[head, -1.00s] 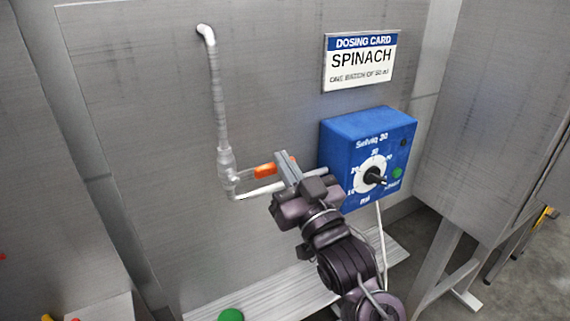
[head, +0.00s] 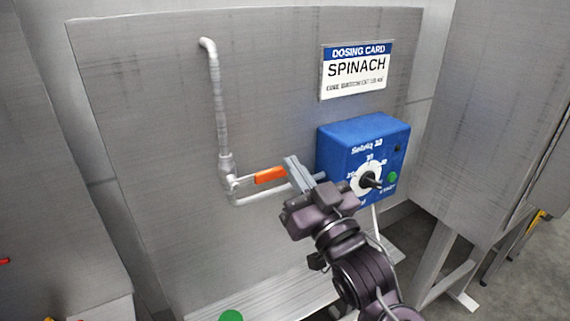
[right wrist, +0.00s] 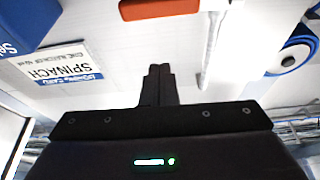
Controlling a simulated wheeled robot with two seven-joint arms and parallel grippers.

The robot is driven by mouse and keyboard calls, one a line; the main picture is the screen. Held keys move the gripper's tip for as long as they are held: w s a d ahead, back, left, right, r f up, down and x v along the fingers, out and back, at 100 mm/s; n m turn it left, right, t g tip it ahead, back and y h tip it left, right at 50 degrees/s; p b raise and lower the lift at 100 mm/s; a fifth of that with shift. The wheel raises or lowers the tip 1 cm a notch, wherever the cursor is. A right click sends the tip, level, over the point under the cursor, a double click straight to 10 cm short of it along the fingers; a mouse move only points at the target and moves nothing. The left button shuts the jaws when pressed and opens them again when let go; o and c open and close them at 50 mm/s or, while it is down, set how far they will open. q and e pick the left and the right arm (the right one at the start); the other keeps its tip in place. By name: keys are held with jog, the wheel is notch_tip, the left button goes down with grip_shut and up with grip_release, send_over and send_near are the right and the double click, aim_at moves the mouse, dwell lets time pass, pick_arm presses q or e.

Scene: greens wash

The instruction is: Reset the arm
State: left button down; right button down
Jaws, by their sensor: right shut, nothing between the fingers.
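My right gripper (head: 297,174) is shut and empty, its fingers pressed together in front of the metal panel. In the head view its tips are between the orange valve handle (head: 270,175) and the blue dosing box (head: 352,140). In the right wrist view the shut fingers (right wrist: 158,72) point toward the panel, and the orange handle (right wrist: 160,8) is at the top edge, apart from them. My left gripper does not show.
The grey panel (head: 150,120) carries a white pipe (head: 218,110) and a dosing card reading SPINACH (head: 356,72). The blue box has a dial (head: 366,180) and a green button (head: 391,177). A green round object (head: 231,316) is at the bottom edge. A metal cabinet stands at right.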

jog(key=w+d+f+m+g+h+b, duration=0.1)
jog(key=d+f+g+h, duration=0.15)
jog(key=f, duration=1.05)
jog(key=w+d+f+m+g+h, duration=0.15)
jog(key=d+f, duration=0.25)
jog(key=f, duration=0.9)
jog(key=w+d+f+g+h+b, duration=0.1)
jog(key=w+d+f+h, duration=0.15)
jog(key=f, duration=1.05)
jog(key=s+d+f+g+h, duration=0.1)
jog(key=s+d+f+g, duration=0.15)
jog(key=f, duration=0.65)
jog(key=s+d+f+g+h, duration=0.1)
jog(key=s+d+f, duration=0.25)
jog(key=f, duration=0.45)
jog(key=s+d+f+g+h, duration=0.1)
jog(key=s+d+f+g, duration=0.1)
jog(key=s+f, duration=0.7)
jog(key=s+d+f+g, duration=0.2)
jog(key=s+f, duration=0.4)
jog(key=s, duration=0.4)
jog(key=s+d+f+m+g+h, duration=0.1)
jog(key=s+d+f+g, duration=0.1)
jog(key=s+f, duration=0.4)
jog(key=s+d+f+g+h, duration=0.1)
jog(key=s+d+f, duration=0.3)
jog(key=s, duration=1.1)
notch_tip(320, 180, down, 2)
jog(key=shift+f+g, duration=0.1)
jog(key=shift+g, duration=0.75)
